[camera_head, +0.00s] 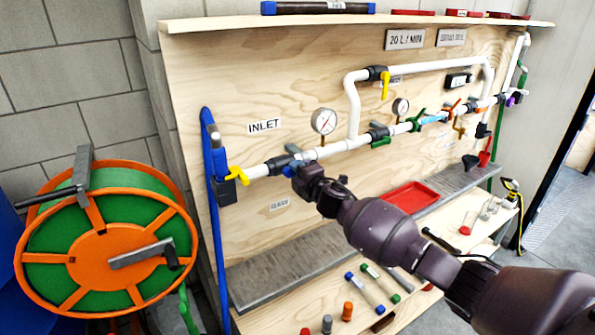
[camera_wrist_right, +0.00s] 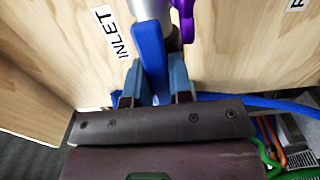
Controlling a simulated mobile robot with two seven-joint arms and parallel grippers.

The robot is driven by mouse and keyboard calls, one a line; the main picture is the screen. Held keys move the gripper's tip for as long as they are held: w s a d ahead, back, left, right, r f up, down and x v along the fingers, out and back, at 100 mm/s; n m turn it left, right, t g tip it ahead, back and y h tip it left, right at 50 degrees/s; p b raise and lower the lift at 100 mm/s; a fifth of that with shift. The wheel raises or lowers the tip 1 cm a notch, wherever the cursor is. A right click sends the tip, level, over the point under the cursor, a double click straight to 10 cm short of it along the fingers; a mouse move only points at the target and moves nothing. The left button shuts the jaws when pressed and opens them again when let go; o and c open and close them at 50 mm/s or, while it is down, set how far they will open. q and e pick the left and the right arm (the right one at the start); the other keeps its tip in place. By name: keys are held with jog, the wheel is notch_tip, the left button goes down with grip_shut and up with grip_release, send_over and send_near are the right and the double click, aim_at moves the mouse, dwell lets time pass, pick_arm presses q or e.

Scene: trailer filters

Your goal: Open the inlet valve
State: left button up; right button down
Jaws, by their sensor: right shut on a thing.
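The white inlet pipe (camera_head: 257,171) runs along the wooden panel below the INLET label (camera_head: 264,126). A dark valve body (camera_head: 277,164) sits on this pipe, with a blue lever (camera_wrist_right: 150,55) that shows clearly in the right wrist view. My right gripper (camera_head: 297,170) is at this valve, shut on the blue lever. In the right wrist view, its fingertips (camera_wrist_right: 155,88) stand on either side of the lever. The gripper hides part of the lever in the head view. A yellow lever (camera_head: 237,175) is at the pipe's left end. My left gripper is not in view.
Pressure gauges (camera_head: 324,121) and further coloured valve handles lie along the pipework to the right. A red tray (camera_head: 411,196) sits on the grey shelf. Loose tools and parts lie on the lower bench. An orange and green hose reel (camera_head: 105,245) stands at left.

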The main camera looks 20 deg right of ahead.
jog(key=c, duration=1)
grip_release()
jog(key=shift+s, duration=0.15)
jog(key=s, duration=0.3)
jog(key=s+d, duration=0.1)
jog(key=s, duration=0.6)
jog(key=shift+s+d, duration=0.25)
